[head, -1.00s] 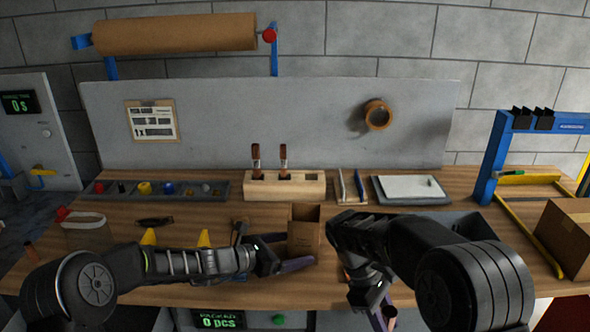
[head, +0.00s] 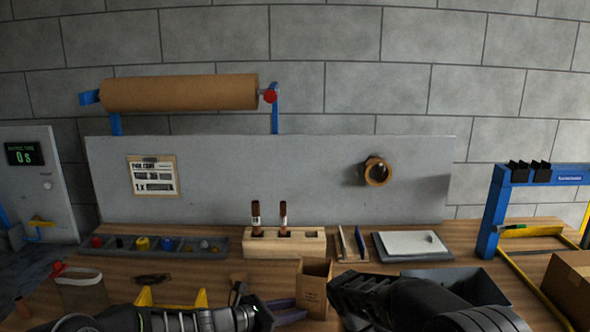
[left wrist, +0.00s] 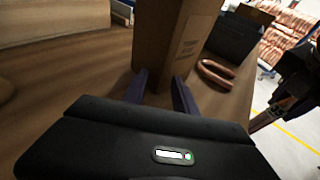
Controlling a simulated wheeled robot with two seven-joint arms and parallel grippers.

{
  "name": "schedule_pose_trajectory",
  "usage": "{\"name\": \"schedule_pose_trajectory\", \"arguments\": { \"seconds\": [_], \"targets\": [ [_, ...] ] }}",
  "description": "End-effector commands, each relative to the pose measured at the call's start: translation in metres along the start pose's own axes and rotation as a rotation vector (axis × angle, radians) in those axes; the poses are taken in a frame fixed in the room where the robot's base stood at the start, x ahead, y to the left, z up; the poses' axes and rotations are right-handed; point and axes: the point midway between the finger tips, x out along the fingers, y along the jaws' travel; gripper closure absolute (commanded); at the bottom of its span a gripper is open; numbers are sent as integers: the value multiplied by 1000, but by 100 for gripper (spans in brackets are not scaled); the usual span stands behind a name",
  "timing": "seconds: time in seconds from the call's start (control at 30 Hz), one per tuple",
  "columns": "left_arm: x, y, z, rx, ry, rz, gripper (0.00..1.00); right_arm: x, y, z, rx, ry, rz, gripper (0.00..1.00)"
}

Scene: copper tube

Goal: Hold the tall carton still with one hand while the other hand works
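The tall open-topped brown carton (head: 315,285) stands on the workbench near the front middle. In the left wrist view the carton (left wrist: 180,35) rises straight ahead, its top out of frame. My left gripper (head: 296,310) comes in from the left, low at the carton's left side. Its purple fingers (left wrist: 160,88) are apart, with bare wood showing between them near the carton's foot. Firm contact cannot be seen. My right arm reaches in just right of the carton; its fingers are hidden or out of frame. A bent copper tube (left wrist: 215,75) lies beyond the carton.
A wooden block (head: 285,245) holds two copper-coloured pieces behind the carton. A grey parts tray (head: 165,246), a clipboard (head: 412,245) and a dark bin (head: 470,285) stand around it. A cardboard box (head: 570,290) is at far right. A yellow stand (head: 170,298) is at left.

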Motion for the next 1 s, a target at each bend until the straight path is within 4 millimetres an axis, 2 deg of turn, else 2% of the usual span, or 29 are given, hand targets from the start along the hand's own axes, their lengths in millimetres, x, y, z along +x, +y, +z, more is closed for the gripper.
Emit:
{"name": "schedule_pose_trajectory", "arguments": {
  "seconds": [0.03, 0.33, 0.63, 0.67, 1.0],
  "targets": [
    [0, 0, 0, 0, 0, 0, 76, 0, 0, 0, 0, 0, 0, 100],
    [0, 0, 0, 0, 0, 0, 100, 0, 0, 0, 0, 0, 0, 100],
    [0, 0, 0, 0, 0, 0, 100, 0, 0, 0, 0, 0, 0, 100],
    [0, 0, 0, 0, 0, 0, 99, 0, 0, 0, 0, 0, 0, 100],
    [0, 0, 0, 0, 0, 0, 72, 0, 0, 0, 0, 0, 0, 100]
  ]
}}
